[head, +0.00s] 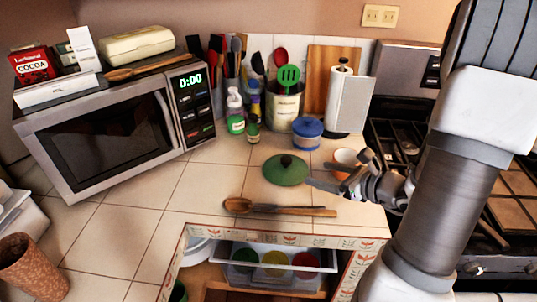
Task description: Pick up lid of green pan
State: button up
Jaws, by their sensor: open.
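The green lid (280,174) with a dark round knob lies on the tiled counter, in the middle of the head view. It looks flat on the tiles, and I cannot make out a green pan beneath it. My gripper (320,175) is just to the right of the lid, with its fingers pointing left toward it. The fingers are apart and nothing shows between them. I cannot tell whether the nearer fingertip touches the lid's rim.
A small white and orange bowl (346,157) sits right behind my gripper. A blue lidded pot (307,134) stands behind the lid. A microwave (115,128) is left; the stove (400,140) is right.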

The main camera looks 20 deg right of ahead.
jog(key=d+m, duration=0.1)
send_near(289, 161)
jog(key=shift+t, duration=0.3)
jog(key=x, duration=0.5)
jog(key=shift+a+f+b, duration=0.3)
jog(key=shift+a+f, duration=0.05)
jog(key=shift+a, duration=0.1)
jog(key=shift+d+x, duration=0.15)
jog(key=shift+x, duration=1.35)
jog(key=shift+d+x, duration=0.2)
jog(key=shift+x, duration=1.25)
jog(key=shift+w, duration=0.1)
grip_shut()
